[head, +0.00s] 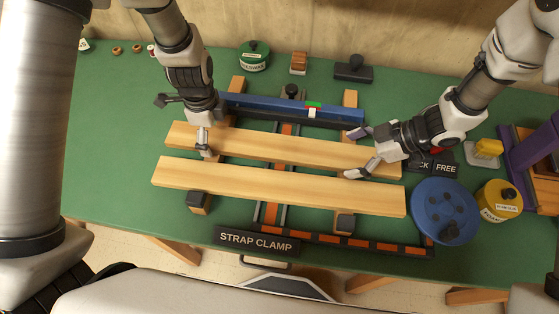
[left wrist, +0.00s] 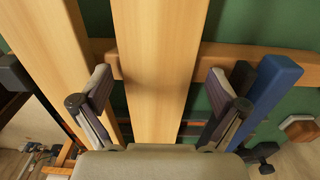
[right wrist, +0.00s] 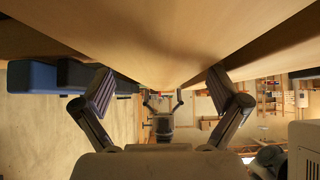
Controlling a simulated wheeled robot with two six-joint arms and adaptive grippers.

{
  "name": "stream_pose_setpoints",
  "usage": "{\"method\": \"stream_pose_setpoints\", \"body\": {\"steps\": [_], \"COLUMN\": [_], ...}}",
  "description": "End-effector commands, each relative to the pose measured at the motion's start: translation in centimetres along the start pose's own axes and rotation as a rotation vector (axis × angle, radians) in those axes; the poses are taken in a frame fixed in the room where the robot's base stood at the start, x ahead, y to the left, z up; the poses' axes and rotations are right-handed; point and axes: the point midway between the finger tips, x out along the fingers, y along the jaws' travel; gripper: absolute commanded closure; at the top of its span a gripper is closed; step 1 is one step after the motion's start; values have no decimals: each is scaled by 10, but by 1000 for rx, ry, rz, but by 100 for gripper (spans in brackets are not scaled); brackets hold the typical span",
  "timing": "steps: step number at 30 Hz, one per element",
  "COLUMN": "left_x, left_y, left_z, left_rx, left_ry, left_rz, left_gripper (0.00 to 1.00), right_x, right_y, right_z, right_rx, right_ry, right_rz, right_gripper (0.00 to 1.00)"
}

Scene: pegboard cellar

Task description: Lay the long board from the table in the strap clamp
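Two long pale wooden boards lie side by side in the head view: a rear board (head: 285,147) and a front board (head: 280,187). They lie across wooden bars of the strap clamp (head: 257,242), in front of its blue bar (head: 285,107). My left gripper (head: 204,128) is over the rear board near its left end; in the left wrist view its fingers (left wrist: 160,92) stand open either side of this board (left wrist: 158,60), with gaps. My right gripper (head: 358,153) is open around the rear board's right part; the board (right wrist: 165,50) fills the right wrist view. Finger contact there is unclear.
A blue round container (head: 445,210) and a yellow tin (head: 499,200) stand right of the boards. A green tin (head: 254,56), a wooden block (head: 299,63) and a black-handled block (head: 353,69) stand behind the clamp. The table's left side (head: 110,150) is clear.

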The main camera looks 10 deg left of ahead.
Motion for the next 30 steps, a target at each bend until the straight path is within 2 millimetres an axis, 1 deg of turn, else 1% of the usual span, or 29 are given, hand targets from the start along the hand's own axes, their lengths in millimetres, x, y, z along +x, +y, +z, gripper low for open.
{"method": "stream_pose_setpoints", "body": {"steps": [7, 10, 11, 14, 18, 21, 25, 28, 30], "left_x": [-2, -10, -14, -36, -74, -97, -115, -121, -121], "left_y": [0, -1, -1, -1, -1, -1, 0, 0, 0], "left_z": [0, 0, 0, 0, 0, 0, 0, 0, 0], "left_rx": [0, 0, 0, 0, -1, 0, 0, -1, 0], "left_ry": [0, 0, 0, 0, 0, 0, 1, 0, 0], "left_rz": [0, -4, -4, -6, -7, -6, -3, -1, 0], "left_gripper": [2, 2, 2, 2, 2, 2, 2, 2, 2], "right_x": [0, 0, 0, 0, 0, 0, 0, -3, -11], "right_y": [0, 0, 0, 0, 0, 0, 0, 0, 1], "right_z": [0, 0, 0, 0, 0, 0, 0, 0, -1], "right_rx": [0, 0, 0, 0, 0, 0, 0, 0, 2], "right_ry": [0, 0, 0, 0, 0, 0, 0, 1, 3], "right_rz": [0, 0, 0, 0, 0, 0, 0, 0, 3], "right_gripper": [2, 2, 2, 2, 2, 2, 2, 2, 2]}}
